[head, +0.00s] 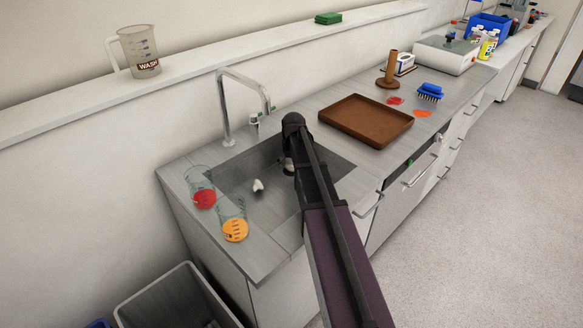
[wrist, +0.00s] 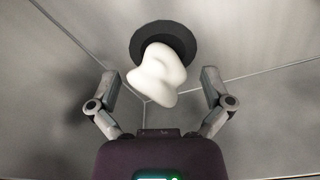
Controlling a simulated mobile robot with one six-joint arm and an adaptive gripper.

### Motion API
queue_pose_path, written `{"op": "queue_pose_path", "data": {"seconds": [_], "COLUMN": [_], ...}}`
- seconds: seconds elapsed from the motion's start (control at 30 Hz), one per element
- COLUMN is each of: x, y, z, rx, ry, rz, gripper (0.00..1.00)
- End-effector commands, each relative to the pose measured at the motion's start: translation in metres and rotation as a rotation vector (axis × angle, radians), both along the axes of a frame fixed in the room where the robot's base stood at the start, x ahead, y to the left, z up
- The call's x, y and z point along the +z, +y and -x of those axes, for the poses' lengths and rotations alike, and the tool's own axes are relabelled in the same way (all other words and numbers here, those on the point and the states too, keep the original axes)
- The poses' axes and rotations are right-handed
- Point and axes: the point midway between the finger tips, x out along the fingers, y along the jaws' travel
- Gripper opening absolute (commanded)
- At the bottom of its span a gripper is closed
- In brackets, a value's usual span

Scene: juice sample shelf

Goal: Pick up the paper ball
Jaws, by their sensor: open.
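The paper ball (wrist: 158,75) is a smooth white crumpled lump. In the wrist view it overlaps the lower part of the round dark drain (wrist: 142,42) on the grey sink floor. In the head view a small white lump (head: 258,186) lies in the sink, left of my arm. My gripper (wrist: 159,80) is open, with one finger on each side of the ball and a gap on both sides. It does not appear to touch the ball. In the head view my arm largely hides the gripper.
The sink (head: 325,165) has walls around the ball. A tap (head: 226,110) stands behind it. A brown tray (head: 366,120) lies to the right.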

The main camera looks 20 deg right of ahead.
Motion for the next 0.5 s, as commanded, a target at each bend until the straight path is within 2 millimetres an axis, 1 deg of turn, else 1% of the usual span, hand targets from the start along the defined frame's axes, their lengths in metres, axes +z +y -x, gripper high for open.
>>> {"op": "queue_pose_path", "data": {"seconds": [0.47, 0.5], "x": [0.0004, 0.0004], "y": [-0.0005, -0.0006], "z": [0.0001, 0.0001], "rx": [-0.001, -0.001], "ry": [0.0, 0.0], "rz": [0.0, 0.0], "gripper": [1.0, 0.94]}}
